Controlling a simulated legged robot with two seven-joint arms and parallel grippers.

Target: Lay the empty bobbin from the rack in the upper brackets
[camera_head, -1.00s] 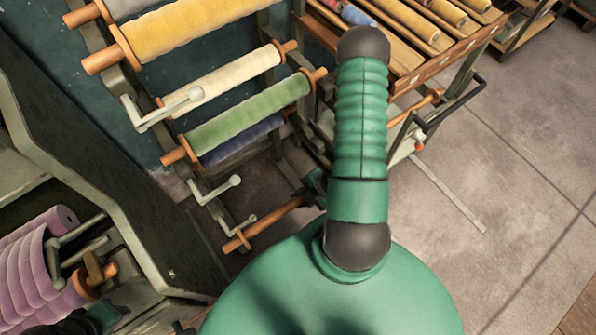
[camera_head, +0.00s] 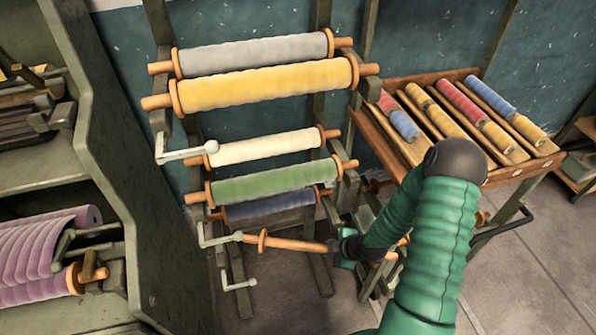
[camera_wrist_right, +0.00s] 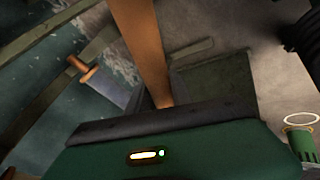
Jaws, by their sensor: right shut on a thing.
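My right gripper (camera_head: 347,249) is shut on the empty bobbin (camera_head: 295,244), a bare orange-brown wooden rod with a round flange near its left end. It lies nearly level in front of the rack's lower part, its left end near a pale crank handle (camera_head: 220,240). Whether it still touches the rack I cannot tell. In the right wrist view the bobbin (camera_wrist_right: 140,40) runs up from the gripper (camera_wrist_right: 165,107); the fingertips are hard to make out there. Which supports are the upper brackets is unclear. My left gripper is not in view.
The rack holds a grey roll (camera_head: 250,52), a yellow roll (camera_head: 265,86), a cream roll (camera_head: 265,148), a green roll (camera_head: 270,181) and a blue one. A tray table (camera_head: 520,168) of coloured bobbins stands right. A green-grey frame (camera_head: 130,180) with a purple roll (camera_head: 45,245) stands left.

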